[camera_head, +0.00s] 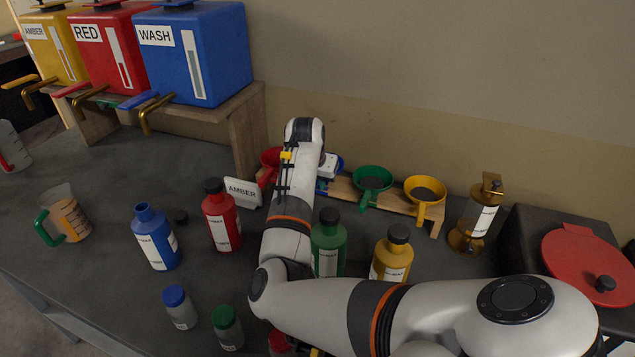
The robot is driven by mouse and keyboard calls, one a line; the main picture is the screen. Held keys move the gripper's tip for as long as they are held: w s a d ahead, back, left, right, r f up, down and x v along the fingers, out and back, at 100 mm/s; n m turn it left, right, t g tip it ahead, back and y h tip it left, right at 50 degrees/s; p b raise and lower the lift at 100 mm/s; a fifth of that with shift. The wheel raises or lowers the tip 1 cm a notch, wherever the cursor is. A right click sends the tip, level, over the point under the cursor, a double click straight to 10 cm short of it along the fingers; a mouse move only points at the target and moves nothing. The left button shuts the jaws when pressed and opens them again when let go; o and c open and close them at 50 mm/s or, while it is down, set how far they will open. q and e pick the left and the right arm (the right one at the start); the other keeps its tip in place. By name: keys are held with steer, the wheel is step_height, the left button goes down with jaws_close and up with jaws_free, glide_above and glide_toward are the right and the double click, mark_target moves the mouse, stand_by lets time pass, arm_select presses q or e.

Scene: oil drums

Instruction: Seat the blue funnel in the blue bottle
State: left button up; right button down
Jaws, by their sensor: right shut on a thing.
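The blue bottle (157,240) stands upright on the dark table at left, its neck open. The blue funnel (341,161) is mostly hidden behind my right arm; only bits of blue show at the wooden funnel rack (394,204). My right gripper (326,177) is at the rack, shut on the blue funnel; its fingertips are largely hidden. I cannot tell whether the funnel still rests in the rack. My left gripper is not in view.
Red (222,217), green (328,243) and yellow (393,256) capped bottles stand mid-table. Green (372,182) and yellow (425,195) funnels sit in the rack. An AMBER sign (243,192) stands left of it. Two small jars (179,306) (227,328) are in front.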

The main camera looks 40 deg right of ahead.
steer(key=shift+r, duration=0.5)
steer(key=shift+r+p, duration=1.15)
steer(key=shift+r, duration=0.95)
